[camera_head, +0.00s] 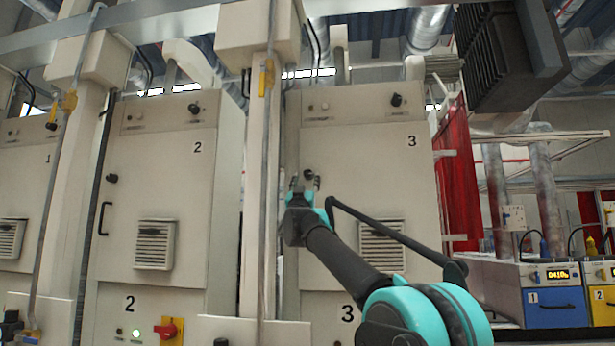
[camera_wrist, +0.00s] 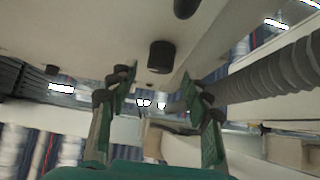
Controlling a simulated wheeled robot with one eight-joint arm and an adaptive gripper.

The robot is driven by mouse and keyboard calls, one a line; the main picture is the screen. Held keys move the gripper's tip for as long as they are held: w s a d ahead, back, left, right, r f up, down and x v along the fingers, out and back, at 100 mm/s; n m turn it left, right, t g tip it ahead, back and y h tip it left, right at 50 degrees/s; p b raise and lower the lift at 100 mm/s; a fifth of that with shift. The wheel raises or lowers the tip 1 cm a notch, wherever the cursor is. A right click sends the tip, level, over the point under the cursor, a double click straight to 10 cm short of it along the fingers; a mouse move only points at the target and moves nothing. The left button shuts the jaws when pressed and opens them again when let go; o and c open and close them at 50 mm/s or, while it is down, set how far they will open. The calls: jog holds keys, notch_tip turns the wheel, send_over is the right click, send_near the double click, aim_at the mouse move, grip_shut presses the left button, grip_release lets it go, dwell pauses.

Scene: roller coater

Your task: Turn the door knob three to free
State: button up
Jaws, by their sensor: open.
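Door three (camera_head: 345,150) is a beige panel marked "3" at the right of the cabinet row in the head view. Its dark door knob (camera_head: 308,173) is near the left edge, just at my gripper's tips. My gripper (camera_head: 304,183) is raised in front of that edge. In the wrist view the knob (camera_wrist: 161,56) is a short black cylinder on the pale panel. It shows between and just beyond the two spread fingers of my gripper (camera_wrist: 160,82). The fingers are open and hold nothing; whether one touches the knob I cannot tell. My arm hides part of the lower door.
A pale post with a grey pipe (camera_head: 264,200) stands just left of door three. A ribbed black hose (camera_wrist: 265,72) runs close to the right finger in the wrist view. Door two (camera_head: 155,190) is further left; a red curtain (camera_head: 456,170) is right.

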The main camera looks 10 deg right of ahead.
jog(key=v, duration=0.8)
jog(key=shift+s, duration=0.15)
